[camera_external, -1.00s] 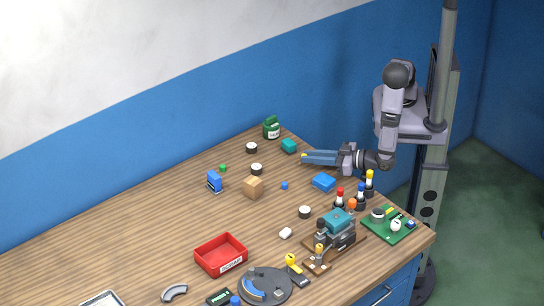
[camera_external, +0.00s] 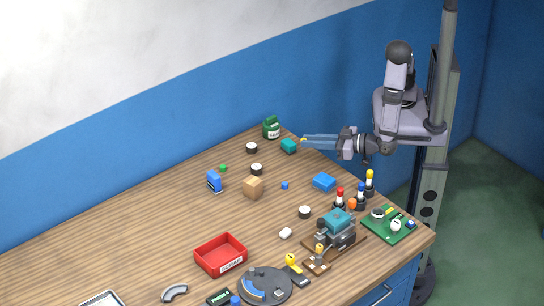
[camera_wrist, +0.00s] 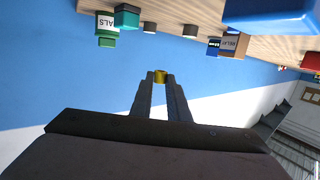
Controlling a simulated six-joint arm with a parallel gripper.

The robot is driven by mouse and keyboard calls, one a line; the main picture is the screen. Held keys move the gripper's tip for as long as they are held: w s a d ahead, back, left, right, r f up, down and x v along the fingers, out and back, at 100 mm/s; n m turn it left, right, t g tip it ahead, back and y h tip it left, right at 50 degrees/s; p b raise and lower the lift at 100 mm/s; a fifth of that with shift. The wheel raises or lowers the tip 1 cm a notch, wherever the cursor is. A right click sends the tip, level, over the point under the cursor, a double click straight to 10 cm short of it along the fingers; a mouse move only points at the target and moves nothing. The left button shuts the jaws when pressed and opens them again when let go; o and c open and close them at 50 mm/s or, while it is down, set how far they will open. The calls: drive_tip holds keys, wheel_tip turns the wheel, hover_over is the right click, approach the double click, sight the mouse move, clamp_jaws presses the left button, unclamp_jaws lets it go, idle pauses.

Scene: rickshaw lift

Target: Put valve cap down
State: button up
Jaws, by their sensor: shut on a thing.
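My gripper (camera_external: 305,140) is raised at the back right of the table, near the teal block, with its long fingers pointing left. In the wrist view, my gripper (camera_wrist: 159,82) is shut on a small yellow valve cap (camera_wrist: 160,76) held between its fingertips.
A teal block (camera_external: 289,146) and a green bottle (camera_external: 271,128) stand at the back corner. A blue block (camera_external: 324,182), a cardboard box (camera_external: 253,187) and a red tray (camera_external: 221,262) are on the wooden table (camera_external: 130,235). Its left part is largely clear.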

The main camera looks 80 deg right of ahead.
drive_tip(key=w+a+b, duration=0.4)
drive_tip(key=w+a, duration=0.2)
drive_tip(key=a, duration=0.2)
wheel_tip(320, 180, up, 6)
drive_tip(key=n+y+b, duration=0.1)
drive_tip(key=y+b, duration=0.1)
drive_tip(key=b, duration=0.2)
hover_over(261, 181)
drive_tip(key=shift+f, duration=4.85)
drive_tip(key=shift+f, duration=0.15)
drive_tip(key=o, duration=0.9)
drive_tip(key=shift+c, duration=0.2)
